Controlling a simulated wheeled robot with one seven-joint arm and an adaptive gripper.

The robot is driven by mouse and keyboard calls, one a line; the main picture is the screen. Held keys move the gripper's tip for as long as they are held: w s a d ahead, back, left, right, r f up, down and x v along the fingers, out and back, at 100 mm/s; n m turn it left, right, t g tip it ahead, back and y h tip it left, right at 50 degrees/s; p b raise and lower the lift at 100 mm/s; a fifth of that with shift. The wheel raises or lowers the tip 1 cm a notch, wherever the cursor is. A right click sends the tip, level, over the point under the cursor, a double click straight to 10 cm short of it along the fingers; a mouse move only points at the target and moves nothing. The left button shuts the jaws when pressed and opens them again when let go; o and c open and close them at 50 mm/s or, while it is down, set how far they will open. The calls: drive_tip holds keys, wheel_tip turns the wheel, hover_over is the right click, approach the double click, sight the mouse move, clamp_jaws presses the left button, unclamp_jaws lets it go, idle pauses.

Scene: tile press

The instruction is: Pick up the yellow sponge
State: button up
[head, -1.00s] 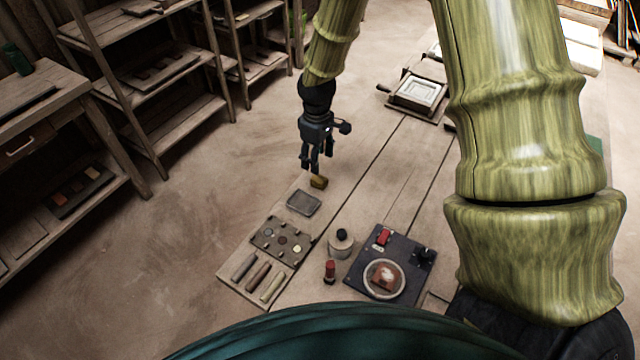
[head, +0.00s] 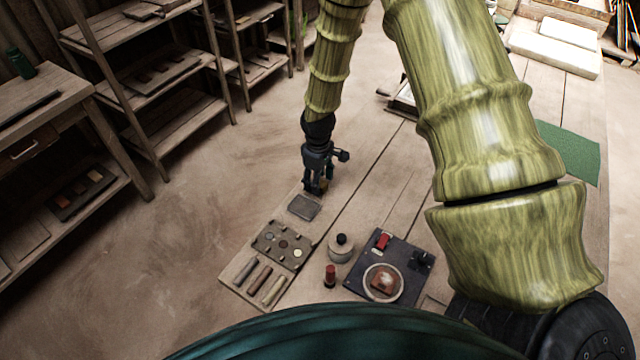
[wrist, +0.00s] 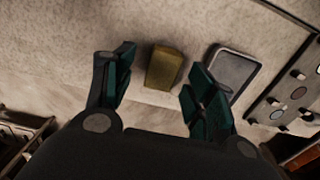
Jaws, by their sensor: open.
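The yellow sponge (wrist: 164,67) is a small block that shows between my open fingers in the wrist view. In the head view the sponge (head: 322,184) is mostly hidden behind my gripper (head: 318,182), near the table's left edge. My gripper also shows in the wrist view (wrist: 153,82), its two dark green fingers spread to either side of the sponge with a gap on each side. I cannot tell whether the fingertips reach down to the sponge's height.
A grey shallow tray (head: 304,207) lies close by the sponge. Beyond it are a board with round pieces (head: 283,244), a lidded jar (head: 340,247) and a dark plate with a round dish (head: 383,283).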

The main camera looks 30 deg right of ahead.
drive_tip(key=shift+f, duration=0.85)
drive_tip(key=c, duration=0.9)
drive_tip(key=shift+c, duration=0.2)
drive_tip(key=shift+r, duration=0.15)
drive_tip(key=shift+r, duration=0.5)
drive_tip(key=shift+r+b, duration=0.55)
drive_tip(key=shift+r, duration=0.4)
drive_tip(key=s+d+b, duration=0.1)
drive_tip(key=s+d, duration=0.2)
drive_tip(key=d, duration=0.1)
drive_tip(key=s+d+r+b, duration=0.1)
drive_tip(key=s+d, duration=0.1)
drive_tip(key=d, duration=0.3)
drive_tip(key=s+d+b, duration=0.1)
drive_tip(key=s+d, duration=0.2)
drive_tip(key=d, duration=0.1)
drive_tip(key=shift+s+d+r, duration=0.25)
drive_tip(key=shift+s+r, duration=0.1)
drive_tip(key=shift+r, duration=0.05)
